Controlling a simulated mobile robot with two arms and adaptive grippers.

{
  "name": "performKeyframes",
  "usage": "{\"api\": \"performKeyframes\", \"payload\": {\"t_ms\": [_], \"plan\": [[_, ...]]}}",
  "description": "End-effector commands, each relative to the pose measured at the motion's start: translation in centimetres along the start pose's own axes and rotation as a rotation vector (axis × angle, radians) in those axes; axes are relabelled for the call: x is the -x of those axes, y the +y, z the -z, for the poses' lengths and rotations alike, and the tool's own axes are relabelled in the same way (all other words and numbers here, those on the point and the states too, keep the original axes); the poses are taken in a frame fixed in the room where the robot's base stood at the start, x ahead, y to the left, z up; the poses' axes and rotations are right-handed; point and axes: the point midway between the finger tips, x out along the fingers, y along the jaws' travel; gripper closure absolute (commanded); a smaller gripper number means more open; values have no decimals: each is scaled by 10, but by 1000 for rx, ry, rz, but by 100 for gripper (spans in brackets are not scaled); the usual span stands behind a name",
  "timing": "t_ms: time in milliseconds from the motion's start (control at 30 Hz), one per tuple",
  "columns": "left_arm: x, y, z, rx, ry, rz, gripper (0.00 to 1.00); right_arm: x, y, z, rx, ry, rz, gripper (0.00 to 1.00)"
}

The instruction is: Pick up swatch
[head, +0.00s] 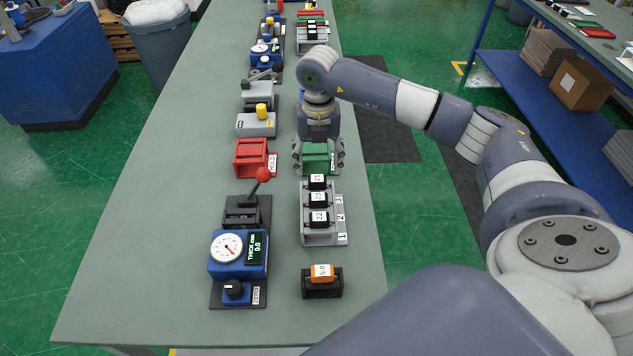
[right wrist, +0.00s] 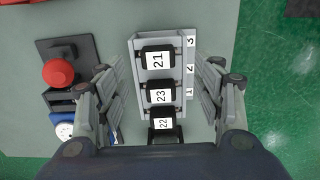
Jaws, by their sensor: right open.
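Several black swatch rolls with white labels sit in a grey rack (head: 318,232) with slots marked 3, 2 and 1: roll 21 (head: 317,181), roll 23 (head: 318,199) and roll 22 (head: 319,217). In the right wrist view, roll 21 (right wrist: 156,59) is at the top, roll 23 (right wrist: 160,92) in the middle and roll 22 (right wrist: 164,125) lowest, partly cut off by my gripper body. My right gripper (right wrist: 160,80) is open and empty, its fingers apart on either side of the rack and above it. In the head view the right gripper (head: 319,155) points down. My left gripper is not in view.
An orange block marked 50 (head: 322,271) sits in a black holder nearer the table's front. Left of the rack stand a blue thickness gauge (head: 240,262), a red-knobbed lever (head: 262,176) and a red HOLD box (head: 250,158). A green tray (head: 314,163) shows behind my gripper.

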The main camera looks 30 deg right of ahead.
Motion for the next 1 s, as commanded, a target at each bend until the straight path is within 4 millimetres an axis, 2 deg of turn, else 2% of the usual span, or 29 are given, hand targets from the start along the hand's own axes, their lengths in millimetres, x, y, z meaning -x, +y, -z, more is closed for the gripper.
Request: {"api": "performKeyframes", "payload": {"t_ms": [267, 400, 600, 833, 867, 1000], "plan": [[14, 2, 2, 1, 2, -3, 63, -21, 0, 1, 1, 4, 0, 38], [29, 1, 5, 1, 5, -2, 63, -39, 1, 2, 2, 5, 0, 38], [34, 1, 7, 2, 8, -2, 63, -64, 2, 1, 2, 2, -2, 38], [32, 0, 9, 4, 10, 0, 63, -66, 2, 0, 3, 0, -4, 38], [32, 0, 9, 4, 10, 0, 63, -66, 2, 0, 3, 0, -4, 43], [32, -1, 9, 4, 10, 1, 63, -66, 2, 0, 3, 0, -4, 75]]}}
